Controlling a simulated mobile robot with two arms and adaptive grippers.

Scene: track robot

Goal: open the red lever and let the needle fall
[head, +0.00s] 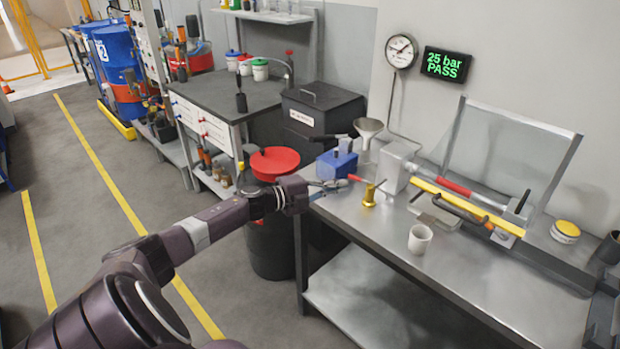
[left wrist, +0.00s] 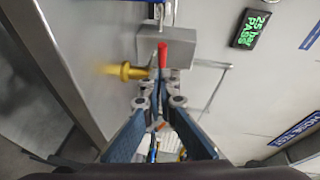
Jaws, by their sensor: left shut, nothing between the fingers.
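The red lever (head: 357,178) sticks out to the left from the top of a small brass valve (head: 369,196) on the steel bench. My left gripper (head: 332,187) is shut and empty, just left of the lever's free end. In the left wrist view the red lever (left wrist: 162,56) is straight ahead of my shut fingertips (left wrist: 160,92), and the brass valve (left wrist: 126,71) is to its left. I cannot tell whether they touch. The needle sits in the round gauge (head: 401,52) on the wall; its reading is too small to tell. My right gripper is not in view.
A blue box (head: 336,165), a metal funnel (head: 368,128) and a grey block (head: 394,168) stand close behind the gripper and valve. A white cup (head: 419,239) stands in front. A yellow-barred fixture (head: 460,205) lies to the right. A display (head: 446,65) reads 25 bar PASS.

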